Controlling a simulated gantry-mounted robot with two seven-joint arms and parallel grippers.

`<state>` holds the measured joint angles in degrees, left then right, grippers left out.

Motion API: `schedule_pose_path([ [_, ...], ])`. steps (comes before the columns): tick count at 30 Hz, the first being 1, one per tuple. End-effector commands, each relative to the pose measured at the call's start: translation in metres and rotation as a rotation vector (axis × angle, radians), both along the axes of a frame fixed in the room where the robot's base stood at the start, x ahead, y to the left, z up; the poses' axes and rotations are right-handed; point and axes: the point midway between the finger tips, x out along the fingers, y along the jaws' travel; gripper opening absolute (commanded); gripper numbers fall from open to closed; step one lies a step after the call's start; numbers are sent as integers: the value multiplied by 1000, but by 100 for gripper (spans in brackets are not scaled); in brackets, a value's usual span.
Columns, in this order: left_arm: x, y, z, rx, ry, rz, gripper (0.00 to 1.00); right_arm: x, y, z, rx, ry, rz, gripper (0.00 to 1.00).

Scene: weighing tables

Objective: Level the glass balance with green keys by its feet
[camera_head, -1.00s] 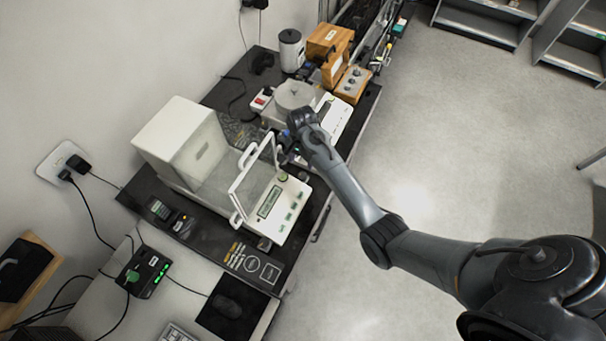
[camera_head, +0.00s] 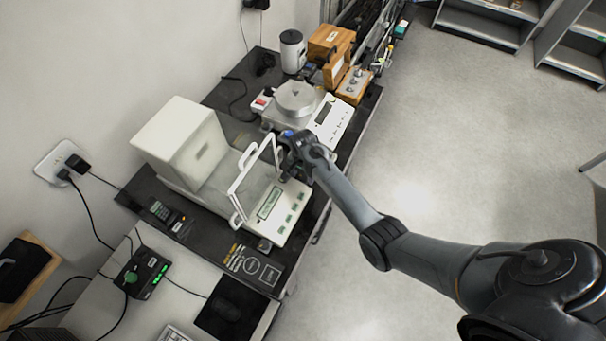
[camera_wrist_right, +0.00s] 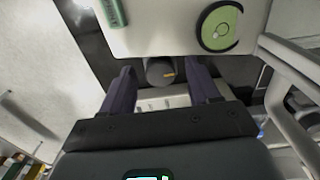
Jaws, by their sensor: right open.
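The glass balance with green keys (camera_head: 274,232) stands on the dark table, its white box-like body at the back and glass frame (camera_head: 243,183) in front. Its display and green keys face the table's front edge. In the right wrist view, a round green spirit level (camera_wrist_right: 221,27) sits on the balance's white top, partly ringed in black. A dark round foot knob (camera_wrist_right: 160,71) shows below the housing edge, between my open fingers, with no visible grip on it. My right gripper (camera_head: 287,172) is open at the balance's right front corner; it also shows in the wrist view (camera_wrist_right: 161,86). My left gripper is out of view.
A second balance with a round metal pan (camera_head: 298,95) stands just behind my right gripper. Wooden boxes (camera_head: 330,45) and a white canister (camera_head: 292,50) stand farther back. A dark handset (camera_head: 162,211) lies left of the balance. The floor on the right is clear.

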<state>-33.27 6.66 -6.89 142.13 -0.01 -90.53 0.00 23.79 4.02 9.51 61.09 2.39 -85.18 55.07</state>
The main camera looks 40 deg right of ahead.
Motion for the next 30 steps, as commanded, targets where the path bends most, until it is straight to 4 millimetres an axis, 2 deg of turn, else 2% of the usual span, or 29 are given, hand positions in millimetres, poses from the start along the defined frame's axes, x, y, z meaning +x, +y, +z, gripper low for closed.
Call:
schedule_pose_path([
  [2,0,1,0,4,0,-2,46,0,0,0,0,0,0,61],
  [13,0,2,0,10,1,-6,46,0,0,0,0,0,0,5],
  [21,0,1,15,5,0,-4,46,0,0,2,0,2,125,5],
  [29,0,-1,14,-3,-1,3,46,0,0,0,0,1,134,5],
  [30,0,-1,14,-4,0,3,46,0,0,0,0,1,134,40],
])
